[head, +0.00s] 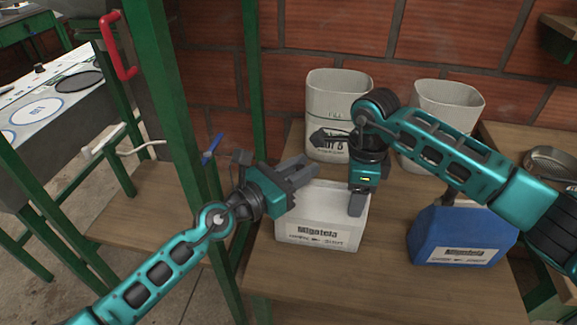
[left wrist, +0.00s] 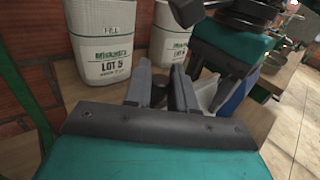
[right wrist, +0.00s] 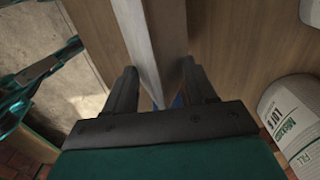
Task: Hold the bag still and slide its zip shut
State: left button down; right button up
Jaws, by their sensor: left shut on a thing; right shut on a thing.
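The white bag (head: 320,236), with a dark printed label on its front, stands upright on the wooden table. My left gripper (head: 303,173) is shut at the bag's upper left; in the left wrist view its fingers (left wrist: 162,82) reach towards the bag's pale top. My right gripper (head: 357,204) points down at the bag's right end and is shut on it. In the right wrist view a long pale strip of the bag (right wrist: 138,40) runs between its fingers (right wrist: 166,85). The zip and its slider cannot be made out.
Two pale lot sacks (head: 338,88) (head: 445,105) stand behind. A blue container (head: 458,238) stands close on the right, and a metal pan (head: 553,165) lies far right. A green post (head: 180,130) rises left of my left gripper. Bare table (head: 375,290) lies in front.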

pick_arm(q)
jog(key=shift+s+d, duration=0.15)
jog(key=shift+d, duration=1.05)
jog(key=c, duration=1.1)
grip_release()
jog(key=shift+o, duration=0.2)
jog(key=shift+a, duration=0.1)
jog(key=v, duration=1.2)
